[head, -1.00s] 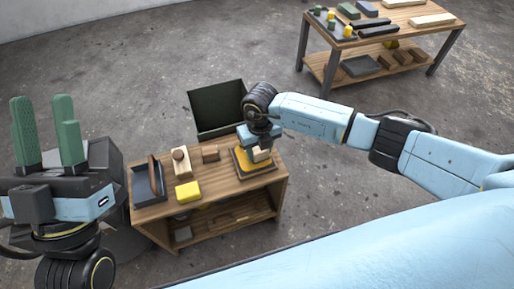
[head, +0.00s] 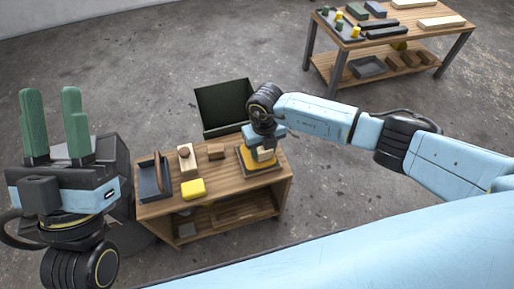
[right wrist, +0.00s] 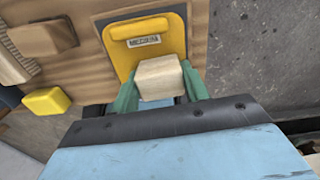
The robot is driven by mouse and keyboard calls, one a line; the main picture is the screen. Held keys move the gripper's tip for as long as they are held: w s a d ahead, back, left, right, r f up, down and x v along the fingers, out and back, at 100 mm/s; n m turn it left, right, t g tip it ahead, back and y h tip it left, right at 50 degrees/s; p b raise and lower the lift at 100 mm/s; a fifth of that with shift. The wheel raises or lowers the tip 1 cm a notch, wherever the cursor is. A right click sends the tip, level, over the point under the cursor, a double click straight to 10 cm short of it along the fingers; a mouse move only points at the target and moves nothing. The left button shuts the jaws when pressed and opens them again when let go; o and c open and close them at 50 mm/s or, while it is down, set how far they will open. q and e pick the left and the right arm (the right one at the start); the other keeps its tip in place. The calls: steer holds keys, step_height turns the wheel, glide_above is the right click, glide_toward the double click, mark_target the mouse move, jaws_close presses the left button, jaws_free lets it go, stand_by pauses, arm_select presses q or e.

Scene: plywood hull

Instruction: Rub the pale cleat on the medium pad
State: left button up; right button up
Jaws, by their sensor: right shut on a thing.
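The pale cleat (right wrist: 160,78) is a small light wooden block between the green fingers of my right gripper (right wrist: 161,90), which is shut on it. The medium pad (right wrist: 172,47) is a yellow pad with a label reading MEDIUM, and the cleat covers its near part in the right wrist view. In the head view the pad (head: 246,166) lies at the right end of the low wooden bench, with my right gripper (head: 264,150) over it. I cannot tell whether the cleat touches the pad. My left gripper (head: 54,128) is open, empty and raised, away from the bench.
The bench (head: 220,189) also holds a dark tray (head: 147,187), a wooden block with a round knob (head: 187,163), a small brown block (head: 216,152) and a yellow block (head: 193,188). A dark open bin (head: 224,105) stands behind. Another table (head: 400,36) is at the back right.

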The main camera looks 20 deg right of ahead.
steer(key=shift+d, duration=0.25)
steer(key=shift+s+a+f, duration=0.1)
steer(key=shift+a+f, duration=0.05)
steer(key=shift+a, duration=1.65)
steer(key=shift+d+p, duration=0.45)
steer(key=shift+d, duration=1.35)
steer(key=shift+a, duration=1.8)
steer(key=shift+d+p, duration=0.4)
steer(key=shift+d, duration=1.5)
step_height(320, 180, up, 7)
steer(key=p, duration=0.6)
steer(key=shift+a+r+p, duration=0.1)
steer(key=shift+r+p, duration=0.1)
steer(key=shift+p, duration=0.15)
